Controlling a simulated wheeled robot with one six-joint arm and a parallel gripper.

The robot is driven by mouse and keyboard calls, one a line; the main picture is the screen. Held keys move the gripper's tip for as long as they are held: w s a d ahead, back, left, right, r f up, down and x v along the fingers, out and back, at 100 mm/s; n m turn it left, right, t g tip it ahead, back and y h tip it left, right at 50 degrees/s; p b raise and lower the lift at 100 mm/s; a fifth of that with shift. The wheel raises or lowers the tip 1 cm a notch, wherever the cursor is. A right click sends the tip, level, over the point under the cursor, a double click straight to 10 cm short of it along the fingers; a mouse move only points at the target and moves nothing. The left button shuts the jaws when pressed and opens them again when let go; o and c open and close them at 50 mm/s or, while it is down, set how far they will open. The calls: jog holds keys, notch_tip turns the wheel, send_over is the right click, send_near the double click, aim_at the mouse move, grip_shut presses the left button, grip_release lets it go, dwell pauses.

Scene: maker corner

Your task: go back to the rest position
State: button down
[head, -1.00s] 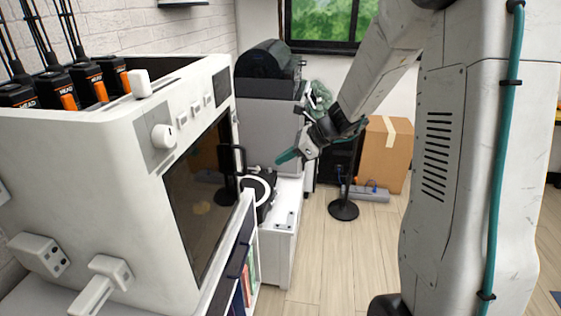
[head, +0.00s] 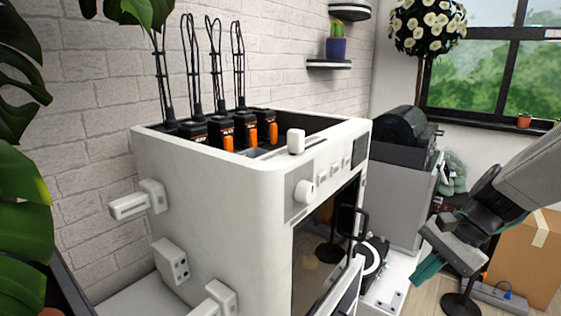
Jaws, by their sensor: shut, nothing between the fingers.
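My gripper (head: 428,268) is at the lower right of the head view, at the end of my grey arm. Its teal fingertips are shut with nothing between them. They point down and to the left, in open air in front of the low white cabinet and apart from the things around. My arm comes in from the right edge.
A large white machine (head: 215,207) with a dark glass door fills the middle. A turntable-like device (head: 374,254) and a grey cabinet (head: 385,200) stand behind it. A cardboard box (head: 528,262) and a power strip (head: 497,292) are on the floor at right. Plant leaves (head: 20,165) hang at left.

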jog(key=s+r+n+h, duration=0.3)
jog(key=s+r+n, duration=0.1)
jog(key=s, duration=0.4)
jog(key=s+a+r+n+t+h, duration=0.1)
jog(key=s+r+n+h, duration=0.2)
jog(key=s+n, duration=0.4)
jog(key=shift+s+r+n, duration=0.3)
jog(key=shift+s+r, duration=0.25)
jog(key=shift+s, duration=0.45)
jog(key=shift+a, duration=0.1)
